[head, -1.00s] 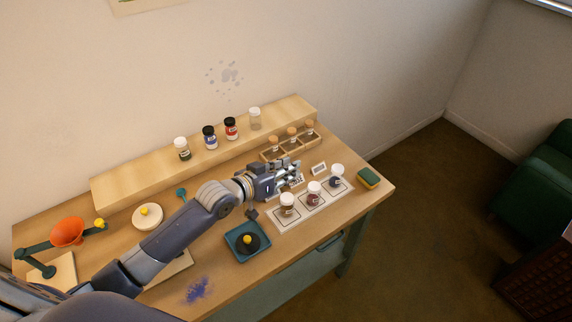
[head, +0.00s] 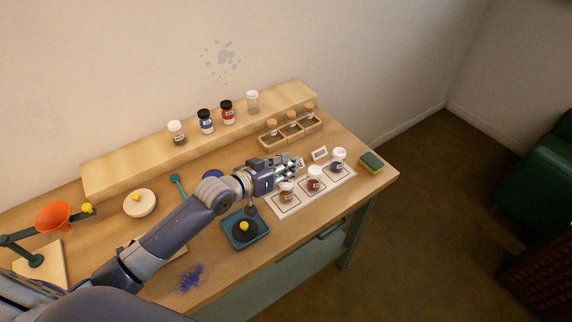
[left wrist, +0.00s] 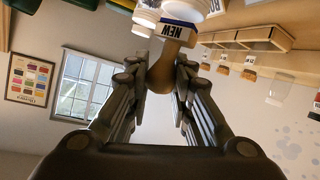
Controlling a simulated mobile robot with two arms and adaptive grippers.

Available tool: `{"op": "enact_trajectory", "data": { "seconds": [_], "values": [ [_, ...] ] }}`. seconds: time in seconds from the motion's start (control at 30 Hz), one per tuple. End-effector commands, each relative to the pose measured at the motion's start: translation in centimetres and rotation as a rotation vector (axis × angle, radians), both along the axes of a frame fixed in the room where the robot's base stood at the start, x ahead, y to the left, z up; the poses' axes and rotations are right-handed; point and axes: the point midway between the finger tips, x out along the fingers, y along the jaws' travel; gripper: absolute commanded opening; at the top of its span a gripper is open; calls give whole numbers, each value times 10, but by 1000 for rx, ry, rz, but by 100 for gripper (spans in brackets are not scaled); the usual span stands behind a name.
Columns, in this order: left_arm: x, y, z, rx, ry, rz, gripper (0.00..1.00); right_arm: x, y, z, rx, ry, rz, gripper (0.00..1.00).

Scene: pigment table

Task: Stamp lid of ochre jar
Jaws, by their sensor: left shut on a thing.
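A blue-edged label reading NEW is on the stamp's base. The stamp is hard to make out in the head view behind the fingers. The jar stands on the leftmost square of a pale mat (head: 296,205). A dark red jar (head: 314,183) and a dark blue jar (head: 337,165) stand to its right. My right gripper is not in view.
A teal tray (head: 262,233) with a dark round piece and yellow knob lies left of the mat. A green-yellow sponge (head: 371,162) lies right. Several jars stand on the back shelf (head: 120,177).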

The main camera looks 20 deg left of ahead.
Motion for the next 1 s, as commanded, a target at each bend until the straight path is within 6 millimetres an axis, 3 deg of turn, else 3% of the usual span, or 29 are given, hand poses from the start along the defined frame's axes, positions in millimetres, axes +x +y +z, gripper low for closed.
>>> {"op": "enact_trajectory", "data": {
  "seconds": [1.0],
  "values": [
    [0,0,-8,0,0,0,6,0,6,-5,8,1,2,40]
  ]
}}
